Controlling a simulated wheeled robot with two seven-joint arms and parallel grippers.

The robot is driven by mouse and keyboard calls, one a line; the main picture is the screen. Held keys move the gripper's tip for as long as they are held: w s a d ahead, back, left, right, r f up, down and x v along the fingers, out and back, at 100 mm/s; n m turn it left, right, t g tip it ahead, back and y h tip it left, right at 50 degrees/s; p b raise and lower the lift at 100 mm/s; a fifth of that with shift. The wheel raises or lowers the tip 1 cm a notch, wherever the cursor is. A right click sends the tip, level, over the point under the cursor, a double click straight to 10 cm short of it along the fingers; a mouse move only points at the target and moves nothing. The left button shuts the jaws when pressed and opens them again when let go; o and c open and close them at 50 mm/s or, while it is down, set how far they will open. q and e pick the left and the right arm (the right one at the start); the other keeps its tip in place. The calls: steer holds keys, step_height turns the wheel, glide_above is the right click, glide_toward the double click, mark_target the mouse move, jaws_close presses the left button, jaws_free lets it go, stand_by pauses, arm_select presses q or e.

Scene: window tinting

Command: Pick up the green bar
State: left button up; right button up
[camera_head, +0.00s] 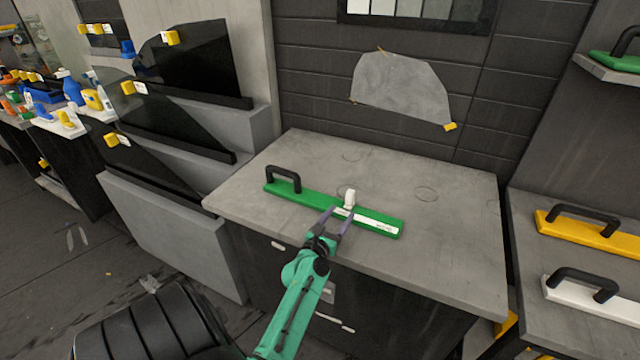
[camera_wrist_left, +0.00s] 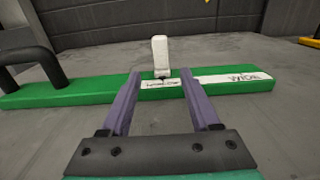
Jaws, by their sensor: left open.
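The green bar (camera_head: 300,195) lies flat on the grey cabinet top, with a black handle (camera_head: 283,178) at its left end and a white label at its right. A small white upright piece (camera_head: 349,198) stands at its middle. My left gripper (camera_head: 336,218) is open and empty, at the bar's near edge by the white piece. In the left wrist view the bar (camera_wrist_left: 90,91) runs across, and the white piece (camera_wrist_left: 160,58) shows between my open gripper's fingers (camera_wrist_left: 160,82). I cannot tell whether the fingertips touch the bar. My right gripper is not in view.
The grey cabinet top (camera_head: 450,230) is otherwise clear. A yellow bar (camera_head: 590,236) and a white bar (camera_head: 600,304) with black handles lie on a right-hand surface. Another green bar (camera_head: 620,60) is on a shelf above. Dark window panes (camera_head: 190,70) stand in a rack at left.

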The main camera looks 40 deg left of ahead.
mark_target(348, 203)
arm_select(q)
steer(key=x, duration=0.4)
steer(key=shift+w+f, duration=0.1)
steer(key=shift+w, duration=0.2)
steer(key=shift+s+d, duration=0.1)
jaws_close()
stand_by(0.8)
